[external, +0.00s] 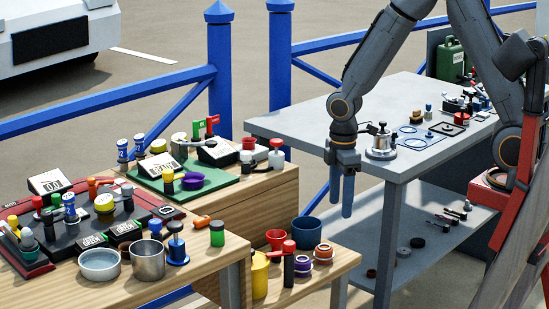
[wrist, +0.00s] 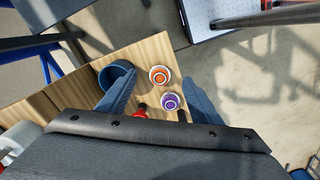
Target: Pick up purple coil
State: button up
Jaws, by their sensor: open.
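A small purple coil (external: 300,266) with a white rim stands on the low wooden shelf, partly behind a dark post with a red top. In the wrist view the purple coil (wrist: 170,102) appears between my two fingers, closer to the right one, and below them. An orange coil (wrist: 159,76) sits just beside it; it also shows in the external view (external: 323,254). My gripper (external: 341,207) is open and empty, fingers pointing down, in the air above and to the right of the shelf. It touches neither coil.
A cluttered wooden bench with a purple ring (external: 193,181) is at left.

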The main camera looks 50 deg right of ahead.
aim_at(302, 258)
jog(key=a+f+n, duration=0.2)
jog(key=a, duration=0.2)
jog(key=a+f+n, duration=0.2)
jog(key=a+n, duration=0.1)
jog(key=a, duration=0.1)
jog(key=w+a+f+n, duration=0.1)
jog(key=a+f+n, duration=0.1)
jog(key=a, duration=0.2)
jog(key=shift+a+n, duration=0.3)
jog(key=shift+w+d+f+p, duration=0.15)
jog(key=shift+f+p, duration=0.35)
jog(key=shift+f, duration=1.4)
jog(key=shift+w+d+f+p, duration=0.15)
jog(key=shift+f+p, duration=0.3)
jog(key=shift+f, duration=1.45)
jog(key=shift+a, duration=0.1)
jog(key=c, duration=1.1)
jog(key=shift+o, duration=0.2)
jog(key=shift+r, duration=0.15)
